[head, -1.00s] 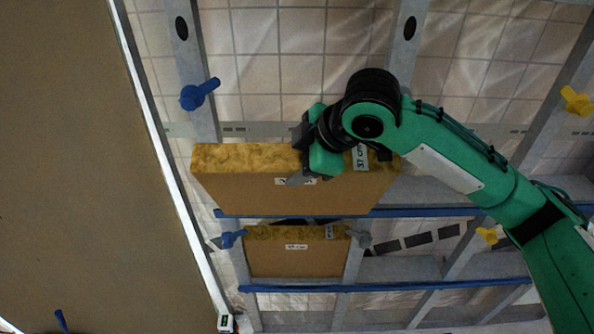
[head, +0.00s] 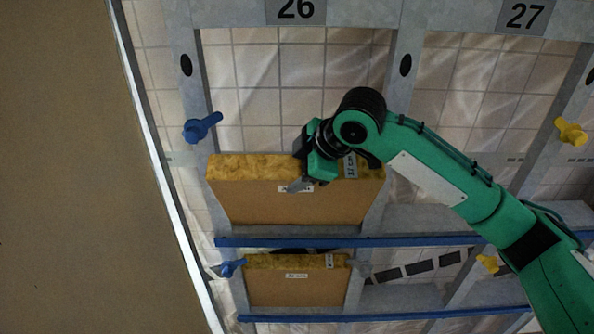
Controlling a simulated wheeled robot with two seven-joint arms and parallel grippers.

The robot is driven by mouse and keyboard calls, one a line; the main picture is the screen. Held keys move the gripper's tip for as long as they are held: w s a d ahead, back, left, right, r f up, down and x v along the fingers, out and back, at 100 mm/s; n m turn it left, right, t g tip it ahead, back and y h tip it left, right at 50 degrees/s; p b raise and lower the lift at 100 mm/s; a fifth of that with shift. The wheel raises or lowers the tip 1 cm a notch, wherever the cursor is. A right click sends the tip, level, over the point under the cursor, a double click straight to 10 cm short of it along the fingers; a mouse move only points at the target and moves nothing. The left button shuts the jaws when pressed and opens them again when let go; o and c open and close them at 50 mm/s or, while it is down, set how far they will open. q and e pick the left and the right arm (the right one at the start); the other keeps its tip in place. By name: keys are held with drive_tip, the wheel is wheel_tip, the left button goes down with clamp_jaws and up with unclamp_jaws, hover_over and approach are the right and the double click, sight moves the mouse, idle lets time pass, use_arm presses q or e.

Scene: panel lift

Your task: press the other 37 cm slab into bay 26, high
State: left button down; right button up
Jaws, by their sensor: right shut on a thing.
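The slab (head: 290,208), brown-faced with a yellow fibrous top edge, is in front of the studs under the plate of bay 26 (head: 296,10). My right gripper (head: 303,180) is shut on the slab's upper edge and covers part of its label. A tag on its top edge appears to read 37 cm. I cannot tell how deep the slab sits between the studs. A second, smaller-looking slab (head: 295,287) sits lower in the same bay, below the upper blue rail. My left gripper is not in view.
A blue knob (head: 202,127) is on the left stud and a yellow knob (head: 571,132) on a stud at the right. Blue rails (head: 420,241) cross the frame. A large brown panel (head: 85,180) fills the left side. The upper part of bay 26 is empty.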

drive_tip(key=shift+f, duration=0.85)
idle(0.7)
drive_tip(key=o, duration=1.5)
drive_tip(key=shift+w, duration=0.1)
